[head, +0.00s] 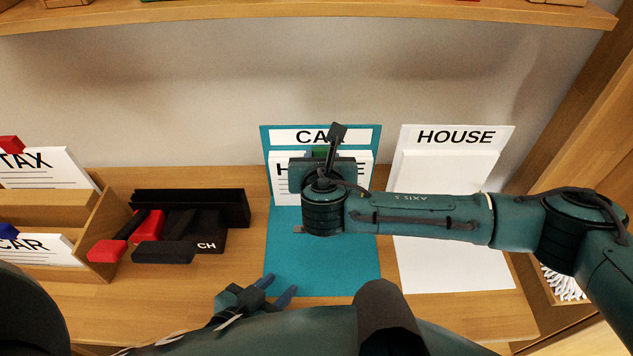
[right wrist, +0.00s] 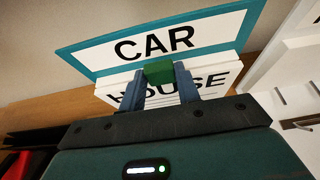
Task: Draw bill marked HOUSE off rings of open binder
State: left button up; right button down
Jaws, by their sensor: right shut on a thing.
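The bill marked HOUSE (right wrist: 203,88) stands against the upright back of the open teal binder marked CAR (head: 322,270). In the head view the bill (head: 361,165) is partly hidden by my right gripper (head: 320,160). In the right wrist view my right gripper (right wrist: 165,88) is shut on the green tab (right wrist: 158,72) at the bill's top edge. The rings cannot be made out. My left gripper (head: 280,287) is open and empty, low in front of the teal binder.
An open white binder marked HOUSE (head: 455,265) stands right of the teal one. Left are a black holder (head: 240,205) with red and black pieces and a wooden rack (head: 105,225) with TAX and CAR bills. A shelf (head: 300,15) runs above.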

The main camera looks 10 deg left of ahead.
pick_arm(q)
jog(key=shift+r+p, duration=0.4)
jog(key=shift+p, duration=0.05)
pick_arm(e)
jog(key=shift+r, duration=0.2)
